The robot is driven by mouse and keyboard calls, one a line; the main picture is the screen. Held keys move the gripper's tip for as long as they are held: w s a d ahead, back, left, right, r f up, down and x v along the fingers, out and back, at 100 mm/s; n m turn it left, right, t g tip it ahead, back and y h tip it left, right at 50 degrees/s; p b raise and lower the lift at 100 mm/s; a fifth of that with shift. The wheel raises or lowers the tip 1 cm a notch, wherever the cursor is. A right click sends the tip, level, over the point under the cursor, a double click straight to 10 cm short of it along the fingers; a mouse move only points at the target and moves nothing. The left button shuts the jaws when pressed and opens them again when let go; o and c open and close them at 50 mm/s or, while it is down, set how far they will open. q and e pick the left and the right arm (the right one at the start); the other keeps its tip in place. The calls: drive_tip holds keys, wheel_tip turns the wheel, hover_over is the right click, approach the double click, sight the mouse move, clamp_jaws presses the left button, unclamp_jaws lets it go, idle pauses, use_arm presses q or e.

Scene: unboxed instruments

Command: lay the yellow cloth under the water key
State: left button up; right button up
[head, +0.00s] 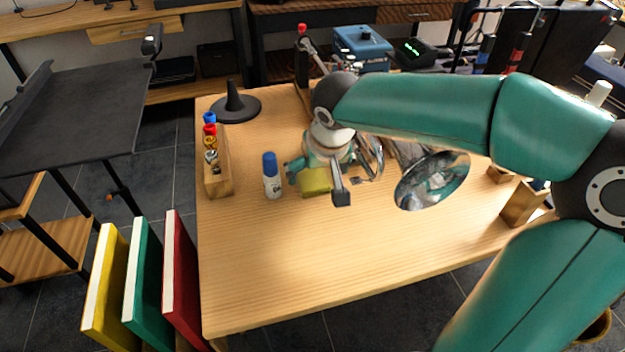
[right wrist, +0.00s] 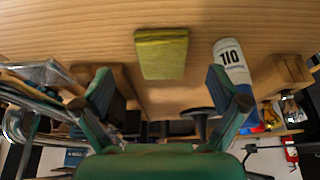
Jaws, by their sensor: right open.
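The yellow cloth (head: 316,181), a small folded rectangle, lies on the table just beyond my right gripper's fingertips. In the right wrist view the cloth (right wrist: 161,55) lies ahead, between the lines of the two fingers. My right gripper (head: 318,184) is open; its fingers (right wrist: 162,90) are spread with nothing between them. A shiny silver brass instrument lies to the right, its bell (head: 432,180) facing up and its tubing (head: 371,157) partly hidden behind my arm. I cannot make out the water key. My left gripper is not in view.
A white bottle with a blue cap (head: 272,178) stands just left of the cloth. A wooden block with mouthpieces (head: 218,178) and a black cone stand (head: 236,104) are further left. The front of the table (head: 320,260) is clear.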

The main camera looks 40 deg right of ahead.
sight(314, 181)
drive_tip(key=x, duration=0.4)
drive_tip(key=shift+w+b, duration=0.1)
drive_tip(key=shift+b, duration=0.3)
drive_tip(key=c, duration=1.1)
